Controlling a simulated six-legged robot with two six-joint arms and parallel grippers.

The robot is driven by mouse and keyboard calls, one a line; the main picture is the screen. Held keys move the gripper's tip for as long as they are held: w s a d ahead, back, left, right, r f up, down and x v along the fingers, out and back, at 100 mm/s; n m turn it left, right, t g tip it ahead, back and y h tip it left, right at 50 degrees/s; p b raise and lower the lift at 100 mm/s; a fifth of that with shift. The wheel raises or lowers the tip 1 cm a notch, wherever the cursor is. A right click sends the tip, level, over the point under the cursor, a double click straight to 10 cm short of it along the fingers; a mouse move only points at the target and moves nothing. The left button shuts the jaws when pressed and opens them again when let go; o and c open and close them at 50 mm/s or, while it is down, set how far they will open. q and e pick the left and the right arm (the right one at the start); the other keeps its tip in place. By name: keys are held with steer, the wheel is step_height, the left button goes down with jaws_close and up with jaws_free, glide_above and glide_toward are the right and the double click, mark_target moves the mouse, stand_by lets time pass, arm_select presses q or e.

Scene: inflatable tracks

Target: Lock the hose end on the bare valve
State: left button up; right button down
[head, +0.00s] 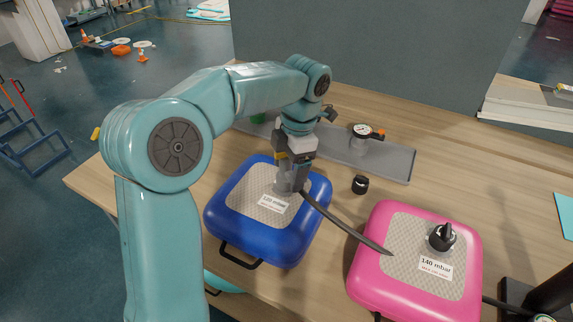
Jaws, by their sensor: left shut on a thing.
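My left gripper (289,180) is shut at the top of the blue inflatable (222,230), on the near end of a dark grey hose (338,222). The hose runs from the jaws down to the right, and its visible far part passes over the pink inflatable (368,290). The blue one carries a white label. Its valve is hidden by the gripper, so I cannot tell whether the hose end is seated on it. The pink one has a black fitting (441,238) with an upright lever on its top. My right gripper is not in view.
A small black cap (360,184) lies on the wooden table (480,170). A grey tray (398,165) behind holds a gauge (361,131) with an orange part. A dark device (545,295) stands at the lower right.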

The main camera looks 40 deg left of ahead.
arm_select(q)
steer(key=o, duration=1)
steer(key=shift+r, duration=0.1)
step_height(320, 180, up, 16)
steer(key=w+p, duration=0.2)
steer(key=p, duration=0.2)
steer(key=shift+w+d, duration=0.15)
steer(key=shift+d, duration=0.25)
